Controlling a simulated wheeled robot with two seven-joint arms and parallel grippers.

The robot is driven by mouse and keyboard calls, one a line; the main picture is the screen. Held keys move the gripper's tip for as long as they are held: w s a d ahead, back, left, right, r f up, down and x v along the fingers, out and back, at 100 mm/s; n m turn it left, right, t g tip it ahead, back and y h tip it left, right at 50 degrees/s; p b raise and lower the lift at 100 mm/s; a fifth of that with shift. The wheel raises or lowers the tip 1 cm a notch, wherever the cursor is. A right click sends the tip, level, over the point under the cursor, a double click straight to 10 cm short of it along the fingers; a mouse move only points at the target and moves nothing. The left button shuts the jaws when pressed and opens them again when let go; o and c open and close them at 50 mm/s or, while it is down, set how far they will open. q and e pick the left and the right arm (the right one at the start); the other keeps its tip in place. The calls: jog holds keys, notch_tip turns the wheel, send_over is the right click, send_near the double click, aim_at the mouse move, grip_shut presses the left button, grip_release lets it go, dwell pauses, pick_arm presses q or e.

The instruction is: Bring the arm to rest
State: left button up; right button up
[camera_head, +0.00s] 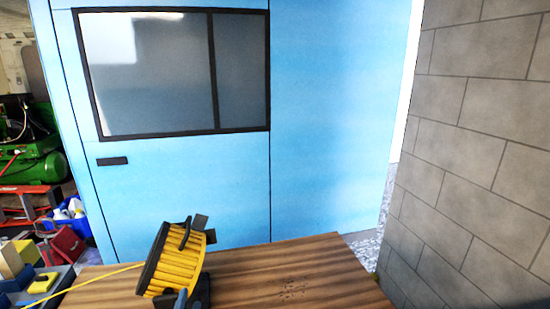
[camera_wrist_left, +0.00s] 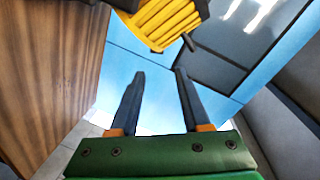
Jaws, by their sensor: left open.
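My left gripper (camera_wrist_left: 160,72) is open in the left wrist view. Its two dark fingers are spread apart with nothing between them, in front of the green palm (camera_wrist_left: 165,157). A yellow reel (camera_wrist_left: 165,20) lies beyond the fingertips at the top of that view, apart from them. In the head view the yellow reel (camera_head: 174,265) stands tilted on the wooden table, with a black side and a yellow cord running left. At the bottom edge, a small blue-grey piece by the reel may be part of my left gripper; I cannot tell. My right gripper is not in view.
The wooden table (camera_head: 290,275) is bare right of the reel. A blue wall with a window (camera_head: 160,75) stands behind it, and a grey block wall (camera_head: 480,150) is at right. Coloured blocks and a dark tray (camera_head: 60,285) sit at lower left.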

pick_arm(q)
jog(key=s+d+f+n+g+h, duration=0.15)
jog(key=s+f+g, duration=0.4)
jog(key=f, duration=0.75)
jog(key=s+d+f+n+g+h, duration=0.1)
jog(key=s+d+f+g+h, duration=0.1)
jog(key=s+f, duration=0.9)
jog(key=s+a+f+n+g, duration=0.1)
jog(key=s+f+n+g, duration=0.1)
jog(key=s+f+g, duration=0.2)
jog(key=s+a+f+n+g, duration=0.2)
jog(key=s+f, duration=0.9)
jog(key=s, duration=0.8)
jog(key=shift+s+a+n+g, duration=0.2)
jog(key=shift+s+n+g, duration=0.15)
jog(key=shift+n+g, duration=0.4)
jog(key=shift+f, duration=0.1)
jog(key=shift+w, duration=0.15)
